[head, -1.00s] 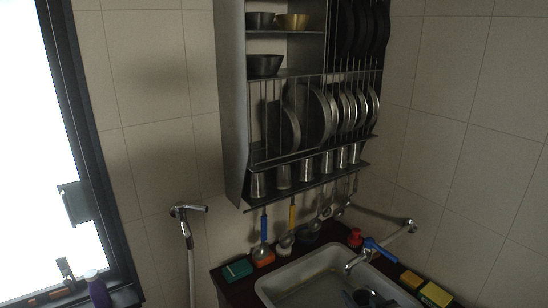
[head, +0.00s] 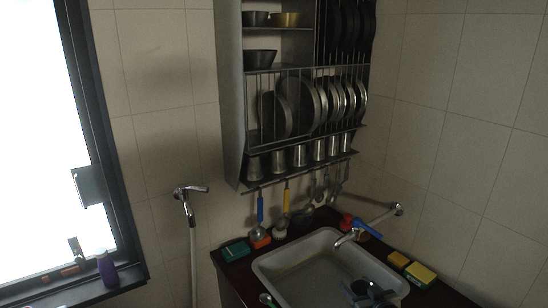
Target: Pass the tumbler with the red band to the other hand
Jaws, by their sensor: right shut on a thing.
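My right gripper (head: 366,292) shows only as a small dark grey-blue shape low in the head view, in front of the sink basin. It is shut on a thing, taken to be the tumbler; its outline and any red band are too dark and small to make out. Several plain steel tumblers (head: 299,156) stand in a row on the rack's lowest shelf, well above and behind the gripper. I see no red band on them. My left gripper is not in view.
The sink (head: 285,262) has a tap (head: 348,238) at its back. Sponges (head: 420,274) lie at its right, a green box (head: 235,250) at its left. The wall rack (head: 232,100) holds plates, pans and bowls. A purple bottle (head: 106,268) stands on the windowsill.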

